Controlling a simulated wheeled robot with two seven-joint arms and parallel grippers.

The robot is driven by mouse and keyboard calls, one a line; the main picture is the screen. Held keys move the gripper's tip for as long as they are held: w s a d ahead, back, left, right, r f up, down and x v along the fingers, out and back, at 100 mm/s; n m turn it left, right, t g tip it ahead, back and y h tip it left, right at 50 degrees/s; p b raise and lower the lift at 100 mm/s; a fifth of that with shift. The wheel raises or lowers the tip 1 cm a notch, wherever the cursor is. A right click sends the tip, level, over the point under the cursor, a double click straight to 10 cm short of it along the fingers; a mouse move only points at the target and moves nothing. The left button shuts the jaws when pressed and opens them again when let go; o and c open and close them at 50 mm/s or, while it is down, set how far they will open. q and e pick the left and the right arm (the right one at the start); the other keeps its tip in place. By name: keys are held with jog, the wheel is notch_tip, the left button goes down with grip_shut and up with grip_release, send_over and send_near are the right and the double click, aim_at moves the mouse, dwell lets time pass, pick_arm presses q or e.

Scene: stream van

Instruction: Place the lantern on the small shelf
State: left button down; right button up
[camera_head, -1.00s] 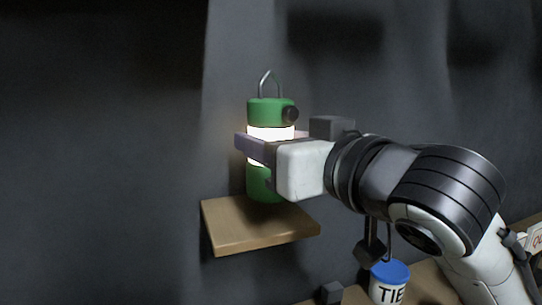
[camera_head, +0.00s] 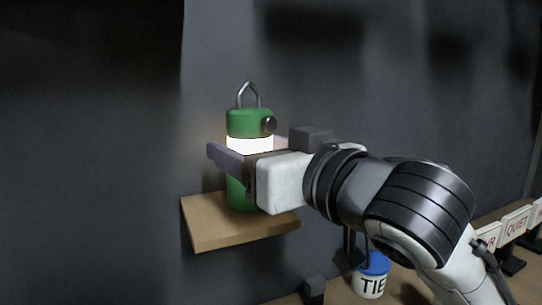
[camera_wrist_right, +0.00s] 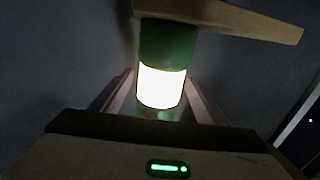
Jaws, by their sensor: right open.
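The green lantern (camera_head: 250,123) with a glowing white band and wire handle stands upright on the small wooden shelf (camera_head: 208,228). In the right wrist view, the lantern (camera_wrist_right: 166,45) appears upside down with its green base against the shelf (camera_wrist_right: 235,16). My right gripper (camera_head: 243,153) is open around the lantern's glowing band, one finger on each side. In the wrist view, gaps show between the gripper's fingers (camera_wrist_right: 160,98) and the lantern. The far finger is mostly hidden behind the lantern in the head view. My left gripper is not in view.
Below right is a wooden surface with a blue-lidded white tub (camera_head: 371,277) lettered "TIE", a small dark block (camera_head: 314,287) and several white signs (camera_head: 516,222) at the right. The dark wall left of the shelf is clear.

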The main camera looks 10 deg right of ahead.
jog(key=b+v, duration=0.5)
jog(key=v, duration=0.6)
jog(key=shift+s, duration=0.35)
jog(key=shift+d+f, duration=0.1)
